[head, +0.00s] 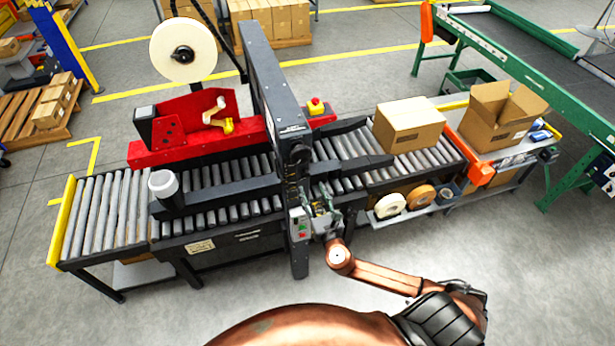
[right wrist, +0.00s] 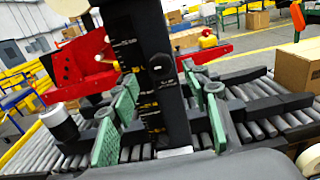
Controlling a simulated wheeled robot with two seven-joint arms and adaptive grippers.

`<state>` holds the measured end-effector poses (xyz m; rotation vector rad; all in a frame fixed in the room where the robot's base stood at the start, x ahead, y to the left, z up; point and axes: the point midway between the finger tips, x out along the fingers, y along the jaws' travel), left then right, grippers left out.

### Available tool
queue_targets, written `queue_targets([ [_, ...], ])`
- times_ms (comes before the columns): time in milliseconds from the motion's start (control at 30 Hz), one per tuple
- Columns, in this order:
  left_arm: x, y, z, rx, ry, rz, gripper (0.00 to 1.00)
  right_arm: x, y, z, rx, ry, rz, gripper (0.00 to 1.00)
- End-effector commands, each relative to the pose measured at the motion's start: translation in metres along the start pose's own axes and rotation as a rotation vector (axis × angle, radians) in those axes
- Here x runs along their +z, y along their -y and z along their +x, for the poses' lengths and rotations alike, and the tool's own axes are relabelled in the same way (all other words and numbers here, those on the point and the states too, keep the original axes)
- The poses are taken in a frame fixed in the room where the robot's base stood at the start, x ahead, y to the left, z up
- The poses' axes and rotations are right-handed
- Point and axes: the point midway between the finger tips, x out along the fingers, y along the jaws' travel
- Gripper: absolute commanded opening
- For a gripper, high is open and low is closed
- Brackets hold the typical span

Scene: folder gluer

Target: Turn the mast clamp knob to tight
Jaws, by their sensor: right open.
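The black mast (head: 271,85) of the machine stands over the roller bed. A dark round clamp knob (right wrist: 161,67) sits on the mast face in the right wrist view, with small pale marks beside it. In the head view the knob area (head: 297,160) is dark and its details are too small to read. My right gripper (head: 326,216) is open in front of the mast, below the knob. In the right wrist view its green-padded fingers (right wrist: 162,108) stand apart on either side of the mast, with nothing held between them. My left gripper is not in view.
A control box with green and red buttons (head: 300,224) is on the mast, just left of my right gripper. The roller conveyor (head: 105,215) carries a closed carton (head: 408,127) at right. Tape rolls (head: 390,205) sit on a shelf below. A red tape head (head: 195,125) stands behind.

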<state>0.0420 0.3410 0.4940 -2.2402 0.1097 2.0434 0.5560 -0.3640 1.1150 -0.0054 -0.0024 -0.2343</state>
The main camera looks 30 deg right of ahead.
Motion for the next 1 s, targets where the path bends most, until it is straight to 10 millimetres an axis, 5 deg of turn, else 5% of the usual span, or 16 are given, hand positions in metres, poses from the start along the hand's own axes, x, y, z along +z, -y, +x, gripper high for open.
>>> queue_targets([
  [400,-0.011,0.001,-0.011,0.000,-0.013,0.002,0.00,0.000,0.001,0.059,-0.001,-0.001,0.003,0.43],
  [767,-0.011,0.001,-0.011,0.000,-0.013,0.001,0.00,-0.001,0.001,0.065,-0.001,-0.003,0.005,0.43],
  [1000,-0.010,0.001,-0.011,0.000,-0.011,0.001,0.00,-0.001,0.001,0.065,-0.002,-0.003,0.005,0.27],
])
